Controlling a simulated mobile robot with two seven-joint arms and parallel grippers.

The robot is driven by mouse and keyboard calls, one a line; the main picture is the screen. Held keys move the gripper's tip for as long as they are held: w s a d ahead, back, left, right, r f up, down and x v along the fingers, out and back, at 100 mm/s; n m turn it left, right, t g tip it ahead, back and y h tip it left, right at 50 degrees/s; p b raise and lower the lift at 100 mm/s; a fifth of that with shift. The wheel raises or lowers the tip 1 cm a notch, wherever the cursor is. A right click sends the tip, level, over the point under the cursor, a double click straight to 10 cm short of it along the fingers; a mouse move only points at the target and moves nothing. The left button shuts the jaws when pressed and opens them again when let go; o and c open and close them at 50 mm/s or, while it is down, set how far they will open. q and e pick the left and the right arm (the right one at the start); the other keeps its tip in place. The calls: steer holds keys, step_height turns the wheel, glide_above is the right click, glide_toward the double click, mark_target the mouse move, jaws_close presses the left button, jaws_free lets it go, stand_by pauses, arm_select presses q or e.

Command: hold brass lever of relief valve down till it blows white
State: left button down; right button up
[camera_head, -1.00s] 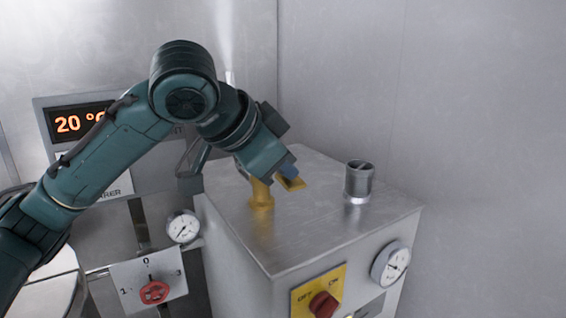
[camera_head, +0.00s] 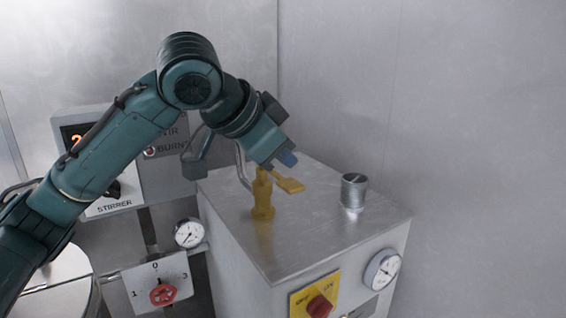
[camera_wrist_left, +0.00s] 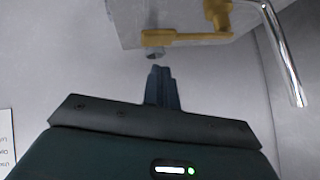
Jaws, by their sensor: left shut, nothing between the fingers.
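The brass relief valve (camera_head: 262,200) stands on top of the steel cabinet, its upper part partly behind my gripper. Its flat brass lever (camera_head: 290,185) sticks out to the right; the lever also shows in the left wrist view (camera_wrist_left: 185,39). My left gripper (camera_head: 288,160), with blue-grey fingertips, is shut and empty just above the lever. In the left wrist view the fingertips (camera_wrist_left: 157,70) appear a little apart from the lever. A bent silver pipe (camera_wrist_left: 284,58) runs beside the valve. No white jet shows now. My right gripper is not in view.
The steel cabinet (camera_head: 330,235) has a short steel pipe stub (camera_head: 354,191) on top, and a gauge (camera_head: 382,269) and red switch (camera_head: 319,306) in front. Another gauge (camera_head: 189,232) and a red knob (camera_head: 163,295) are left. Walls stand close behind.

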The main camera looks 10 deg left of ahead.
arm_select(q)
steer(key=b+v, duration=0.1)
steer(key=v, duration=0.8)
steer(key=shift+w+a+r, duration=0.2)
steer(key=shift+a, duration=0.2)
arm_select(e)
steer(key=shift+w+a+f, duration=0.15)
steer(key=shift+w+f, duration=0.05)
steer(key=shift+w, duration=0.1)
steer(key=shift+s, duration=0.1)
